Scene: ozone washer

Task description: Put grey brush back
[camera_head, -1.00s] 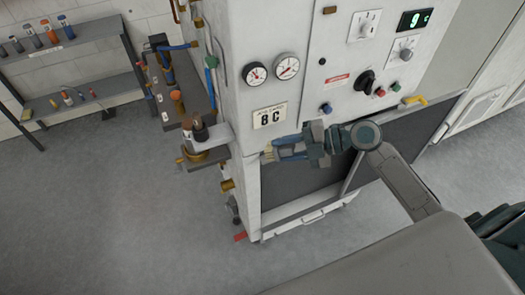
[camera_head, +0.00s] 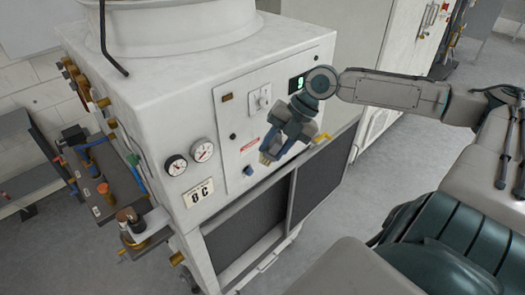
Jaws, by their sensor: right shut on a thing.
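My right gripper (camera_head: 268,153) is in front of the machine's control panel, pointing down and left. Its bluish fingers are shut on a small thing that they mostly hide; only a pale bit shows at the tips. I cannot tell for sure that it is the grey brush, and I see no other clear grey brush. My left gripper is not in view.
Below is a dark opening (camera_head: 250,225) with a dark panel (camera_head: 322,175) angled outward. A shelf (camera_head: 25,185) stands far left. Grey floor (camera_head: 70,265) is clear.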

